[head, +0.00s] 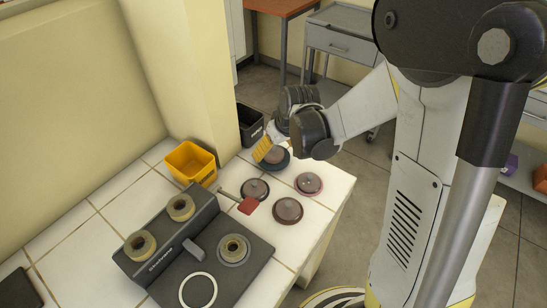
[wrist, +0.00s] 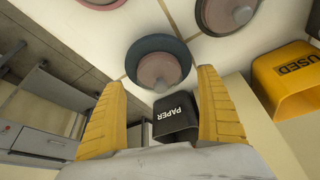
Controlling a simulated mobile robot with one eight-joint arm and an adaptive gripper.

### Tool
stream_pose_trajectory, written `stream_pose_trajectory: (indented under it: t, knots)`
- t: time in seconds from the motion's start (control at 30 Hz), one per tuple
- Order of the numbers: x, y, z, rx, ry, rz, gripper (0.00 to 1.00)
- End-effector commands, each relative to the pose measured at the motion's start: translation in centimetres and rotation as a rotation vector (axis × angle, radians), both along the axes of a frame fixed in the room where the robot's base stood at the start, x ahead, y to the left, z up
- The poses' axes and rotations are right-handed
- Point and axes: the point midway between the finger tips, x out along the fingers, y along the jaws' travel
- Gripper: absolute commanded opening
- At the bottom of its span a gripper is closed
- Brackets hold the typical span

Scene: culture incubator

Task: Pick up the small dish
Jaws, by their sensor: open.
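Several small round lidded dishes with knobbed tops stand on the white tiled bench. The one nearest my gripper (head: 266,152) has a dark blue-grey rim and a pinkish-brown middle (head: 277,159). In the wrist view this dish (wrist: 158,62) lies ahead, between and beyond my two yellow fingertips (wrist: 162,80). My gripper is open and empty. The fingers look apart from the dish, but the gap is hard to judge. The other dishes are a dark one (head: 255,189), a pinkish one (head: 309,183) and a brown one (head: 287,210). The pictures do not show which is meant.
A yellow bin (head: 190,163), labelled USED in the wrist view (wrist: 288,72), stands by the wall. A black PAPER bin (wrist: 175,117) is near the pillar. The bench's right edge is close to the dishes.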

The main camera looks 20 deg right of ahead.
Motion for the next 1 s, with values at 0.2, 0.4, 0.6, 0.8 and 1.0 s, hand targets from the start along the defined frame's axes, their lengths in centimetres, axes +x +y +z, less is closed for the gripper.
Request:
stream_pose_trajectory:
  t: [0.2, 0.4, 0.6, 0.8, 1.0]
  knots:
    - [0.7, 0.2, -1.8, 0.0, 0.0, 0.0, 0.86]
    - [0.7, 0.2, -1.6, 0.0, 0.0, 0.0, 0.62]
    - [0.7, 0.2, -1.6, 0.0, 0.0, 0.0, 0.27]
    - [0.7, 0.2, -1.6, 0.0, 0.0, -0.001, 0.27]
    - [0.6, 0.2, -0.1, 0.0, 0.0, -0.001, 0.27]
